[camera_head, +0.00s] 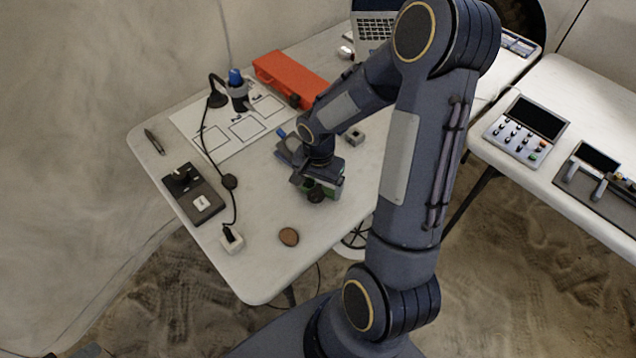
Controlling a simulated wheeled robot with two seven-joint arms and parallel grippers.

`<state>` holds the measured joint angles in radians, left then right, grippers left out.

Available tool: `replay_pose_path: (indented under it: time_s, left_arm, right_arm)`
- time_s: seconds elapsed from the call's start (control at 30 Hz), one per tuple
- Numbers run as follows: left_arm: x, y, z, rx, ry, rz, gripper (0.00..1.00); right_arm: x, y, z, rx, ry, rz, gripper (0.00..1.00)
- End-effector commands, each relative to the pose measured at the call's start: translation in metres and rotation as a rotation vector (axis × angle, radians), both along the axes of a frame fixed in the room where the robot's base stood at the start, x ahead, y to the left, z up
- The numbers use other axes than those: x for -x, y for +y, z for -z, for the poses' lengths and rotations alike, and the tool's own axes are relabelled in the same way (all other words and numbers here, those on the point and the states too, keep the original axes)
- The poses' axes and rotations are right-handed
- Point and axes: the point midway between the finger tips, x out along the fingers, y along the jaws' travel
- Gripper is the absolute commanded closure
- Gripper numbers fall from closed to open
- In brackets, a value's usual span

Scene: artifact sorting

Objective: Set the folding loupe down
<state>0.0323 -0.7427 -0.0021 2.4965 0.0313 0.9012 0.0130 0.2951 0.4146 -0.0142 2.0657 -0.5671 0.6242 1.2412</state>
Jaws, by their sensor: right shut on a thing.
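My right gripper (318,190) is low over the front middle of the white table (262,268), pointing down. It is shut on a small dark thing, which I take to be the folding loupe; the gripper and wrist hide most of it. I cannot tell whether that thing touches the table. My left gripper is not in view.
A brown oval piece (289,237) lies near the front edge. A black device (194,194) and white block (231,239) stand left. Behind are a white marked sheet (203,117), a blue-topped instrument (237,88) and an orange case (291,77).

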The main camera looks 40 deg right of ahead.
Motion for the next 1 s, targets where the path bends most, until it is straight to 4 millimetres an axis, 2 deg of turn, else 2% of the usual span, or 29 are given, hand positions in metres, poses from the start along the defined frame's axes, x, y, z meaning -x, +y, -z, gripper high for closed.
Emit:
replay_pose_path:
  time_s: [0.17, 0.2, 0.27, 0.47, 0.63, 1.0]
  left_arm:
    - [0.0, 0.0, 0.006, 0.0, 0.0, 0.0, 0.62]
    - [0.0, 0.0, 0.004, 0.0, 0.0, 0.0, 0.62]
    - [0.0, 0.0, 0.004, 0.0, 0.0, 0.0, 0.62]
    - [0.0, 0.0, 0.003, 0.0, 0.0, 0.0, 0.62]
    - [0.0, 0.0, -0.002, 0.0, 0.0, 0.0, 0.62]
    - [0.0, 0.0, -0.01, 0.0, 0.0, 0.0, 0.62]
  right_arm:
    - [0.0, 0.0, 0.005, 0.0, 0.0, 0.0, 0.36]
    - [0.0, 0.0, 0.003, 0.0, 0.0, 0.001, 0.08]
    - [0.0, 0.0, 0.003, 0.0, 0.0, 0.0, 0.0]
    - [0.0, 0.0, 0.003, 0.0, 0.0, 0.0, 0.0]
    - [-0.001, 0.0, -0.008, 0.001, -0.002, 0.001, 0.0]
    - [-0.001, 0.0, -0.086, 0.001, -0.006, 0.0, 0.0]
